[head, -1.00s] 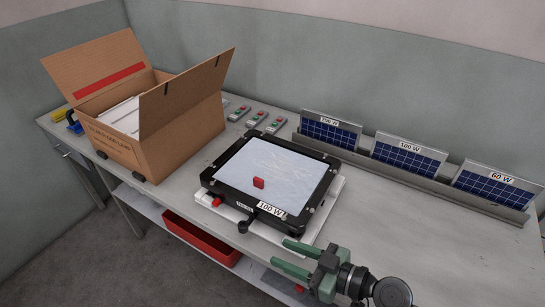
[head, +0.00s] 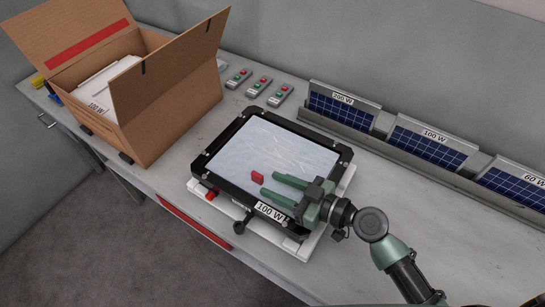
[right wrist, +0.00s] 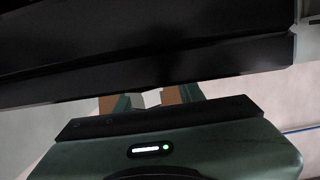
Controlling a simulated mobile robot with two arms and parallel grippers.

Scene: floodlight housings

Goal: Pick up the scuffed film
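The scuffed film (head: 262,145) lies on the face of the black floodlight housing (head: 199,176), which carries a 100 W label. It looks pale and streaked. A red tab (head: 257,177) stands up near its front edge. My right gripper (head: 269,185) is open, its two green fingers pointing left over the front right of the housing, with the tips close to the red tab. I cannot tell whether they touch it. In the right wrist view, the two fingers (right wrist: 151,101) show apart and partly hidden below a dark housing edge. My left gripper is not in view.
An open cardboard box (head: 180,125) with white contents stands at the left. Several small switch boxes (head: 259,86) lie behind the housing. A rack (head: 380,143) with small solar panels runs along the back right. Bare bench shows right of the housing.

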